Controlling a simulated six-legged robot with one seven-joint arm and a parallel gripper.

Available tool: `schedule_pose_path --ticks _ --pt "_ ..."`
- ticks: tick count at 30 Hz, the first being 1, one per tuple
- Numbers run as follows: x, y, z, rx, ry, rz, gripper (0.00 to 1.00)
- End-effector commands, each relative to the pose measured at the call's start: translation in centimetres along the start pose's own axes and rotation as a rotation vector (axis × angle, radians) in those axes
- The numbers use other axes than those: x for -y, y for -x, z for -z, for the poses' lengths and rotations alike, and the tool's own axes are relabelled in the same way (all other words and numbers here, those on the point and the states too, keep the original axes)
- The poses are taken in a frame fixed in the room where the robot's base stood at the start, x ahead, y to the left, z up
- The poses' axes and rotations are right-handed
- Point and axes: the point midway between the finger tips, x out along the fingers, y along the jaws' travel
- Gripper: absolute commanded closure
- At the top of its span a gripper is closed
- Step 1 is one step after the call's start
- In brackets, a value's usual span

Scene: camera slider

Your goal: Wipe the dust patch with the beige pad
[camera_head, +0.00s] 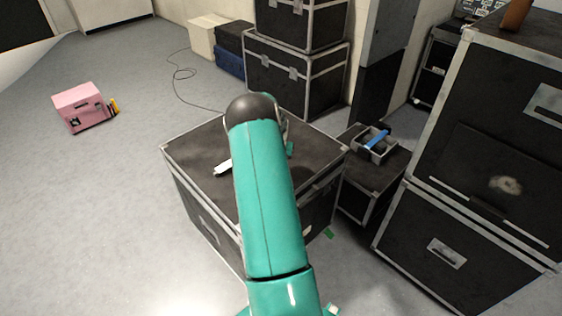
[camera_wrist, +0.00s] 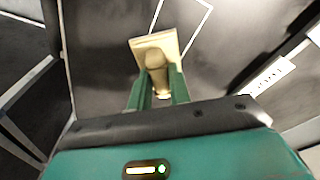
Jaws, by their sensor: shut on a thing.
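My gripper (camera_wrist: 160,84) is shut on the beige pad (camera_wrist: 166,45) by its rounded handle, as the wrist view shows. The pad's square plate points away from me over a dark surface; I cannot tell whether it touches. In the head view my own teal arm hides the gripper and most or all of the pad. A pale grey smudge, which looks like the dust patch (camera_head: 507,185), is on the dark panel of the large case at the right. I cannot make out a dust patch in the wrist view.
A black flight case (camera_head: 195,152) stands under my arm. A lower case beside it bears a grey tray (camera_head: 376,153) with a blue item. Large stacked cases (camera_head: 475,130) stand at the right. A pink box (camera_head: 80,105) sits on open floor at the left, with a cable nearby.

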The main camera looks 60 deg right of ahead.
Motion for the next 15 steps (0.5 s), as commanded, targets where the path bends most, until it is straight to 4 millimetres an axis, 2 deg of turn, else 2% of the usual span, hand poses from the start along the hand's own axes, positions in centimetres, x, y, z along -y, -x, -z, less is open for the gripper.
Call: schedule_pose_path --ticks 5,15 --pt "1.0 0.1 -1.3 0.000 0.000 0.000 1.00" --pt "2.0 0.1 -2.7 0.002 0.001 0.000 1.00"
